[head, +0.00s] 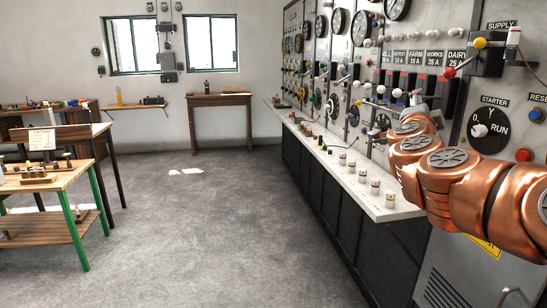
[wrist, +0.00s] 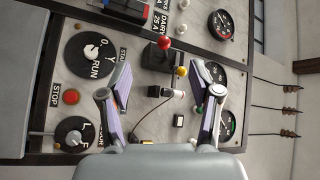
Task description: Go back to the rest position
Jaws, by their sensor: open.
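My copper arm reaches in from the right in the head view, in front of the marble switchboard (head: 420,25). My gripper (head: 376,129) is at its far end, by the board's lower part, and looks small and partly hidden there. In the wrist view my gripper (wrist: 161,68) is open, one finger on each side, with nothing held. Beyond the fingers is the board face, with a switch bearing a red knob (wrist: 165,43) and a yellow knob (wrist: 182,71). A white and black plug-like piece (wrist: 172,93) with a dark cord shows between the fingers, apart from them.
A marble ledge (head: 390,212) with small terminals runs below the board. A green-legged workbench (head: 75,230) stands left, and a wooden table (head: 220,98) stands at the back. The floor (head: 200,215) between is clear.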

